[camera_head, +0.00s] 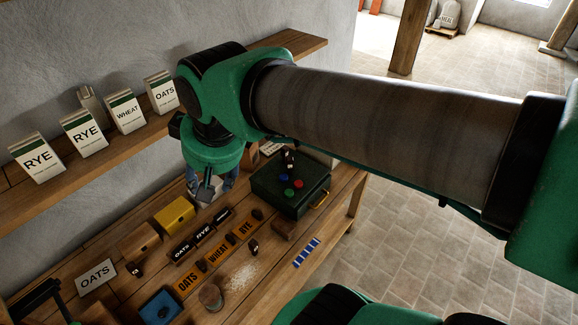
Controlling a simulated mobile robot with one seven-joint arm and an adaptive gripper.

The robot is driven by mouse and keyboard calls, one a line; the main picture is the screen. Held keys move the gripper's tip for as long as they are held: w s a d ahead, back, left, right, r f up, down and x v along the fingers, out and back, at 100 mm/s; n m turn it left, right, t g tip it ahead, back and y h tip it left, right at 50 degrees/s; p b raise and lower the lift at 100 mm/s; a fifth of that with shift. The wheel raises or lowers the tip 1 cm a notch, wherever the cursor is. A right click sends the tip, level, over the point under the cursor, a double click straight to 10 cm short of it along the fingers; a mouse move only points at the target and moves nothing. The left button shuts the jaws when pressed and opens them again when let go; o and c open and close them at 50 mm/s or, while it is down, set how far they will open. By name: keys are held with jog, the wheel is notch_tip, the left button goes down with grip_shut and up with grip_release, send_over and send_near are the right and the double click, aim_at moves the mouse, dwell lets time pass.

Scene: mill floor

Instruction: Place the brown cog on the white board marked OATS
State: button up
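The white board marked OATS (96,278) lies on the bench at the left. A small dark brown piece (253,246) lies to the right of the orange strip, and another (137,270) lies beside the white board. Both are too small for me to tell which is the brown cog. My gripper (207,192) points down over the back of the bench, left of the green case. Its fingers are partly hidden by the wrist, and a pale object shows at them. I cannot tell whether they hold it.
A dark green case (291,189) with coloured knobs stands at the right. Black (201,232) and orange (217,253) label strips, a yellow box (175,214), a blue tray (160,304), a round jar (211,297) and spilled grain crowd the bench. A shelf (140,128) holds labelled packets.

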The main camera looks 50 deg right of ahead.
jog(key=w+d+f+m+g, duration=0.2)
jog(key=w+d, duration=0.7)
jog(key=d, duration=0.1)
jog(key=m+g, duration=0.3)
jog(key=m, duration=0.3)
send_over(290, 160)
notch_tip(290, 160, down, 21)
jog(key=shift+w+d+f+y, duration=0.1)
jog(key=shift+w+d+y, duration=0.05)
jog(key=shift+d+y, duration=0.15)
jog(key=shift+f, duration=4.3)
jog(key=shift+w+f, duration=0.15)
jog(key=shift+f, duration=2.45)
